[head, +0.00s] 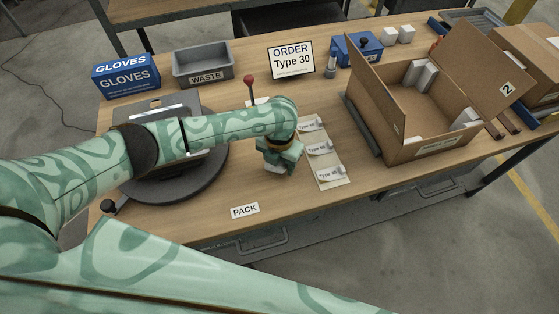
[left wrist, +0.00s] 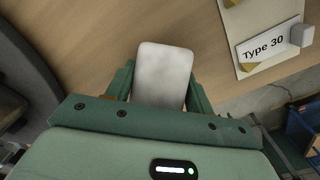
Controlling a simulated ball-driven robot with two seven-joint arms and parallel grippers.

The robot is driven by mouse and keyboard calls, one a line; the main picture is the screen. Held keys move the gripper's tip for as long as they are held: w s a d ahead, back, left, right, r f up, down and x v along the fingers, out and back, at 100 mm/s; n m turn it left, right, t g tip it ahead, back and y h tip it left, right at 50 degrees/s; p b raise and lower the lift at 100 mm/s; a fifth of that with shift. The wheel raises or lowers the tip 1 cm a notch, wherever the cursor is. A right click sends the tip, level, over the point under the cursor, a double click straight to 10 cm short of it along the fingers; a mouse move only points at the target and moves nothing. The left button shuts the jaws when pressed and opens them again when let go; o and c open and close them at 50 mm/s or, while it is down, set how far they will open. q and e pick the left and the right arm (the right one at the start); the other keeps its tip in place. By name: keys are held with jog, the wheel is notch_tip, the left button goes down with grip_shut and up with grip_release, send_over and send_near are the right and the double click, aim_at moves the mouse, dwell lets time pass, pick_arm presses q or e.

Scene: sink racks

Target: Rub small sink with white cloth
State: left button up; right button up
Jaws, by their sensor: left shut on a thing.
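I see no sink and no cloth; the views show a wooden packing table (head: 205,225). My left gripper (head: 277,164) is over the middle of the table, left of a card with labelled pieces (head: 335,181). In the left wrist view, the left gripper (left wrist: 163,88) is shut on a pale grey-white block (left wrist: 163,70) with rounded corners, held between its two green fingers. I cannot tell whether the block touches the table. My right gripper is not in view.
A dark round turntable (head: 205,185) lies under my left arm. A WASTE bin (head: 203,78), a GLOVES box (head: 125,76) and an ORDER Type 30 sign (head: 291,59) stand behind. An open cardboard box (head: 395,105) is at right. The front near the PACK label (head: 245,210) is clear.

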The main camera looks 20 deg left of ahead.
pick_arm(q)
jog(key=shift+f+b, duration=0.5)
jog(key=shift+f, duration=0.3)
jog(key=o, duration=1.4)
jog(key=shift+c, duration=0.2)
jog(key=shift+r, duration=0.1)
notch_tip(320, 180, up, 16)
jog(key=p, duration=0.6)
jog(key=shift+r, duration=0.15)
